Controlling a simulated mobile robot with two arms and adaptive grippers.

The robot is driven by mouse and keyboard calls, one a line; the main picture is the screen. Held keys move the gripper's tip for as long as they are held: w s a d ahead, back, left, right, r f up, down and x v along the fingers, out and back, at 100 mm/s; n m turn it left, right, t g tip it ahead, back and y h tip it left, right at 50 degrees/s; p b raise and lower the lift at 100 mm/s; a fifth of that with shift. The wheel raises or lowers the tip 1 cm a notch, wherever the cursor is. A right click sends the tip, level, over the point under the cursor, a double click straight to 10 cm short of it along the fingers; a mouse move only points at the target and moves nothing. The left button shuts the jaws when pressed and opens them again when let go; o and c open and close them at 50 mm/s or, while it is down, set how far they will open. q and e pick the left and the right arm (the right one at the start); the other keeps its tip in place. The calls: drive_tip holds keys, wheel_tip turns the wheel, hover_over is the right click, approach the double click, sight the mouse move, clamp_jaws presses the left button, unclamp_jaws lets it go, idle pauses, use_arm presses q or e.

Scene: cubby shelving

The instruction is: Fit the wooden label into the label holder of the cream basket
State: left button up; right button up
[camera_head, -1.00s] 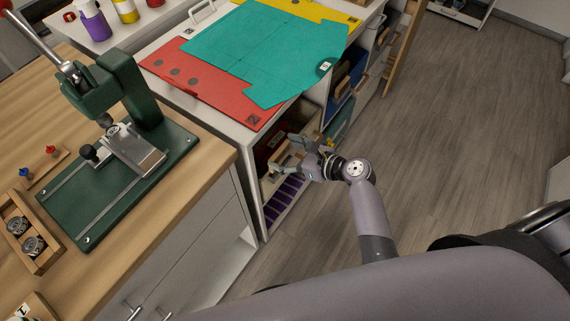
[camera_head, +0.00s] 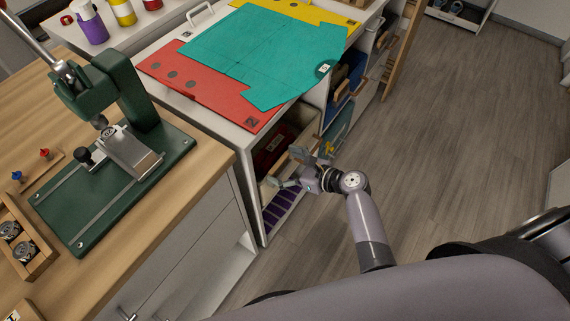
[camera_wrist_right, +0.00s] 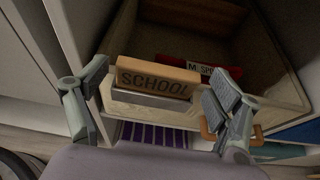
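The wooden label (camera_wrist_right: 158,77), lettered SCHOOL, stands at the front of the cream basket (camera_wrist_right: 272,117) in the right wrist view. Its lower edge meets the silver label holder (camera_wrist_right: 150,99); the lettering shows above the holder. I cannot tell how deep the label sits. My right gripper (camera_head: 301,168) is open in front of the basket. In the wrist view its fingers (camera_wrist_right: 161,70) are spread to either side of the label, with gaps at both ends. My left gripper is not in view.
A red item with a white tag (camera_wrist_right: 200,66) lies inside the basket. Purple-striped things (camera_wrist_right: 152,134) are below it. The white cabinet (camera_head: 249,190) and the wooden counter (camera_head: 190,190) with a green press (camera_head: 120,185) lie left. Open floor (camera_head: 470,130) is right.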

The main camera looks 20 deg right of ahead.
drive_tip(key=shift+o, duration=0.5)
drive_tip(key=shift+s+d+r, duration=0.15)
drive_tip(key=shift+r, duration=0.1)
drive_tip(key=p+v, duration=0.1)
drive_tip(key=v, duration=1.1)
drive_tip(key=s+f+n+g+h, duration=0.2)
drive_tip(key=s+f+n, duration=0.2)
drive_tip(key=f, duration=0.5)
drive_tip(key=s+f+n+g+h, duration=0.1)
drive_tip(key=s+f+n+g, duration=0.2)
drive_tip(key=f, duration=0.6)
drive_tip(key=s+f+n+g+h, duration=0.15)
drive_tip(key=s+f+n, duration=0.3)
drive_tip(key=f, duration=0.45)
drive_tip(key=s+f+n+g+h, duration=0.1)
drive_tip(key=s+f+n, duration=0.3)
drive_tip(key=s+n, duration=0.2)
drive_tip(key=s+d+f+n+g+h, duration=0.1)
drive_tip(key=s+f+n, duration=0.3)
drive_tip(key=s+n, duration=0.3)
drive_tip(key=s+f+n+g+h, duration=0.1)
drive_tip(key=s+f+n, duration=0.4)
drive_tip(key=s, duration=0.4)
drive_tip(key=shift+s+d+n+h, duration=0.25)
drive_tip(key=shift+s+n+h, duration=0.15)
drive_tip(key=shift+n, duration=0.35)
drive_tip(key=shift+r, duration=0.15)
